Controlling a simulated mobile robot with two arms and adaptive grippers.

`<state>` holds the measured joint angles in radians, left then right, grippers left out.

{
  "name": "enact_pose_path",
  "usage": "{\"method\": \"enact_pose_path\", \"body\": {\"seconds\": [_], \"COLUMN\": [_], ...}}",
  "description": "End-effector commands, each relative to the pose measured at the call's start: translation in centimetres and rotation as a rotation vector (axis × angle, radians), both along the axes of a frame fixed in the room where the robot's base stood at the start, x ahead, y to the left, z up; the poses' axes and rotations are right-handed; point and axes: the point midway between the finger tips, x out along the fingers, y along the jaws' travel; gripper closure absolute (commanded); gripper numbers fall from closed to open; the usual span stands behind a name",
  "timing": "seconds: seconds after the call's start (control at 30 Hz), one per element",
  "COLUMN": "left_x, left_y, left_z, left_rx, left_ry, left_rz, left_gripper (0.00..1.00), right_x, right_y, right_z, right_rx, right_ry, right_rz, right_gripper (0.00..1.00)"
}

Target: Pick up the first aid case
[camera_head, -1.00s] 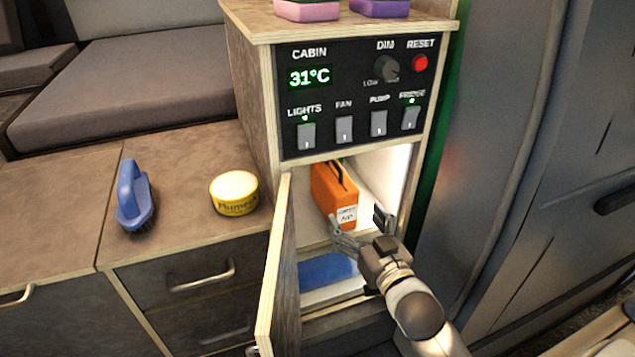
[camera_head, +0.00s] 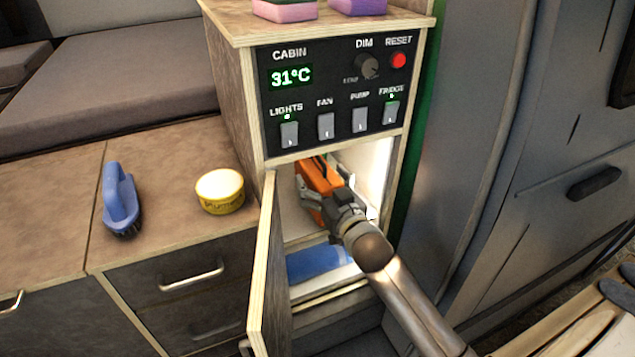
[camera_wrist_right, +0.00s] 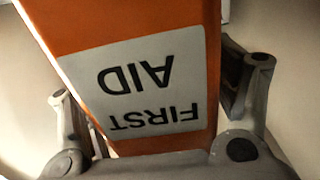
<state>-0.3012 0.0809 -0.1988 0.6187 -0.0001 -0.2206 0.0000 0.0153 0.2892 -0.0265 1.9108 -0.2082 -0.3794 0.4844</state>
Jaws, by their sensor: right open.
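The orange first aid case (camera_head: 316,173) stands on the upper shelf of the open cabinet, partly hidden behind my right gripper. My right gripper (camera_head: 324,190) is inside the compartment, open, with its fingers on either side of the case. In the right wrist view the case (camera_wrist_right: 135,22) fills the middle, its white label reading FIRST AID upside down. The fingers of the right gripper (camera_wrist_right: 160,110) stand to the left and right of it; the left one looks slightly apart from it. I cannot tell whether the right one touches. My left gripper is not in view.
The cabinet door (camera_head: 268,270) stands open left of my right arm. A blue item (camera_head: 318,262) lies on the lower shelf. A control panel (camera_head: 330,95) is just above the compartment. A blue brush (camera_head: 119,197) and a yellow tin (camera_head: 220,192) stand on the counter.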

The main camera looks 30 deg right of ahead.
Motion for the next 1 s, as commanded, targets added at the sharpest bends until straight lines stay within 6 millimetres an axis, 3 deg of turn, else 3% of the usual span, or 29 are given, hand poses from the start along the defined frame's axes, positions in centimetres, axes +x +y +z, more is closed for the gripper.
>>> {"method": "enact_pose_path", "body": {"seconds": [0.27, 0.7, 1.0], "left_x": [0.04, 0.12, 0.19], "left_y": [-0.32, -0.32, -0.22], "left_z": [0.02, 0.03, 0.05], "left_rx": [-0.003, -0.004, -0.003], "left_ry": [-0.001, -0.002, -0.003], "left_rz": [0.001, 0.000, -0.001], "left_gripper": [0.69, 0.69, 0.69], "right_x": [0.29, 0.26, 0.27], "right_y": [-0.02, 0.00, 0.00], "right_z": [-0.02, -0.02, 0.22], "right_rx": [-0.001, -0.001, -0.001], "right_ry": [-0.001, 0.000, -0.005], "right_rz": [0.000, 0.000, 0.001], "right_gripper": [0.20, 0.72, 0.73]}}
